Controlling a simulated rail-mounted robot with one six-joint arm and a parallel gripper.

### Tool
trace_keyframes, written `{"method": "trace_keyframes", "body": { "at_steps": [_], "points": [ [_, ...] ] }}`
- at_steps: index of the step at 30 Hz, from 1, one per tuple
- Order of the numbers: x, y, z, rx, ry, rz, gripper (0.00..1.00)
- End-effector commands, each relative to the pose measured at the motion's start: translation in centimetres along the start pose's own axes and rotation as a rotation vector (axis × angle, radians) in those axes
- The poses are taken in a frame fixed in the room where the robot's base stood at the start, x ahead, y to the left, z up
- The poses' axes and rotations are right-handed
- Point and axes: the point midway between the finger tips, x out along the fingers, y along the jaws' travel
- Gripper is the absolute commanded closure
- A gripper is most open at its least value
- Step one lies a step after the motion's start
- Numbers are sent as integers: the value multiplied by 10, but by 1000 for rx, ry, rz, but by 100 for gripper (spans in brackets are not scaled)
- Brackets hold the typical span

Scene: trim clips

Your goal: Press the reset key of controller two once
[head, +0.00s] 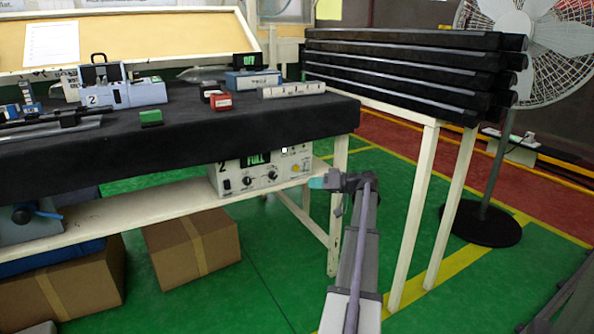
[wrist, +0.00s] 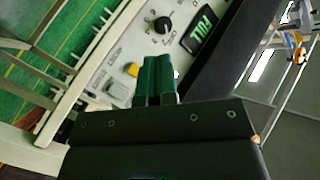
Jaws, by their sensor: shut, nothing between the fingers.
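Controller two (head: 232,184) is a cream box marked 2 on the shelf under the black-covered table; its green display (head: 257,160) reads FULL. In the wrist view its panel (wrist: 135,45) is turned, with the display (wrist: 201,30), a black knob (wrist: 162,25), a yellow button (wrist: 132,69) and a pale round control (wrist: 117,90). The small labels are too blurred to tell which is the reset key. My gripper (head: 316,183) is at the right end of the controller. In the wrist view its green fingers (wrist: 158,60) are shut and empty, in front of the panel beside the yellow button; contact cannot be told.
The table's black cover (head: 200,125) overhangs the controller. A white table leg (head: 337,215) stands close to my gripper. Cardboard boxes (head: 205,235) sit below the shelf. A rack with stacked black bars (head: 410,75) and a fan (head: 535,45) are to the right.

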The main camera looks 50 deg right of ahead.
Motion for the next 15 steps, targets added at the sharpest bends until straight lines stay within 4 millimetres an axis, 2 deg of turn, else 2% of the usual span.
{"method": "trace_keyframes", "body": {
  "at_steps": [15],
  "points": [
    [49,36,-36,1,-1,0,100]
  ]
}}
